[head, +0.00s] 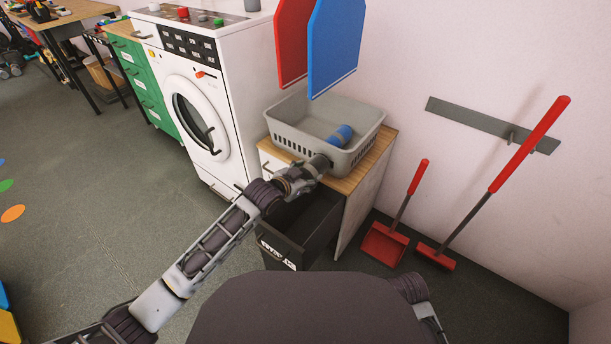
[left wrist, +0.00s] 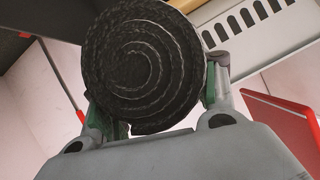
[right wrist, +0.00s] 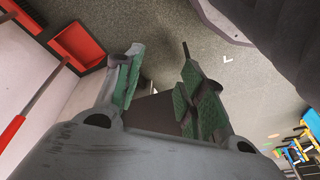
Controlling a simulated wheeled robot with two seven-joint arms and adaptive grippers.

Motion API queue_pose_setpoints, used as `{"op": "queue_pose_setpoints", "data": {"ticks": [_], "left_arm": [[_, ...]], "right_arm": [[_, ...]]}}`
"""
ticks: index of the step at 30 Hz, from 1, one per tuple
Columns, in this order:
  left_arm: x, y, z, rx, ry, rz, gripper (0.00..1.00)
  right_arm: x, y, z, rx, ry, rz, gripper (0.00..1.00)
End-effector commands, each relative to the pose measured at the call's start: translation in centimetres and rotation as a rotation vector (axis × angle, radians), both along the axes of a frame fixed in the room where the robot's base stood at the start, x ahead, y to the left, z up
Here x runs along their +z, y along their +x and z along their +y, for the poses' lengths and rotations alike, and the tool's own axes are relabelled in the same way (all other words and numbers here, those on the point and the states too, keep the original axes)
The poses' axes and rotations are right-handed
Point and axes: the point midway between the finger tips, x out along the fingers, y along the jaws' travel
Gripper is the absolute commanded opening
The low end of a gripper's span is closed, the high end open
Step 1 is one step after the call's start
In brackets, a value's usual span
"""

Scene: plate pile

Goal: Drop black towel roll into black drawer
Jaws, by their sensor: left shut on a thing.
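The black towel roll (left wrist: 143,62) shows end-on in the left wrist view, a dark spiral. My left gripper (left wrist: 152,98) is shut on it, with green-padded fingers on either side. In the head view my left gripper (head: 306,172) holds the roll (head: 320,161) above the black drawer (head: 318,222), close to the basket's front wall. The drawer is pulled out, with a white label on its front; my arm hides part of it. My right gripper (right wrist: 158,88) is open in the right wrist view, with nothing seen held between its fingers.
A grey basket (head: 292,119) with a blue roll (head: 340,136) stands on the wooden-topped cabinet (head: 378,160). A white washing machine (head: 225,80) is left of it. A red dustpan (head: 384,244) and broom (head: 436,256) stand to the right. Left floor is open.

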Motion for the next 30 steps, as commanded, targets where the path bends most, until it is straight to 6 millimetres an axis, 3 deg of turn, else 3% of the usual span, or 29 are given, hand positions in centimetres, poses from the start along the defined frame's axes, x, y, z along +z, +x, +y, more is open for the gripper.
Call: {"op": "queue_pose_setpoints", "data": {"ticks": [13,30], "left_arm": [[-1.9,0.0,0.0,0.001,0.0,-0.001,0.3],[-3.5,0.0,0.0,0.0,-0.001,-0.002,0.3]], "right_arm": [[2.7,0.1,0.5,0.006,0.028,-0.057,0.4],[-0.1,0.8,1.9,0.003,0.095,-0.125,0.4]]}}
